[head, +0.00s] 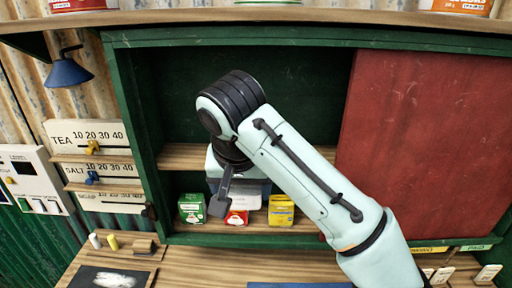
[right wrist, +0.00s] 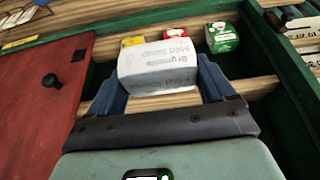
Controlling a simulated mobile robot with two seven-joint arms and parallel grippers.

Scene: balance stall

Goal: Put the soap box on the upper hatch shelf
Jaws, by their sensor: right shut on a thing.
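The soap box is a white carton with grey "Mild Soap" lettering. It shows clearly in the right wrist view (right wrist: 158,66) and partly in the head view (head: 246,202), where my arm hides much of it. My right gripper (right wrist: 160,78) is shut on it, one finger at each side. In the head view the right gripper (head: 238,194) is inside the open left part of the hatch, below the level of the upper hatch shelf (head: 183,156). The visible part of that shelf is bare; my arm covers its middle. My left gripper is not in view.
On the lower shelf (head: 262,227) stand a green box (head: 191,208), a red box (head: 236,218) and a yellow box (head: 281,210), close to the soap box. A red sliding door (head: 425,140) covers the hatch's right side. A blue lamp (head: 68,72) hangs at left.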

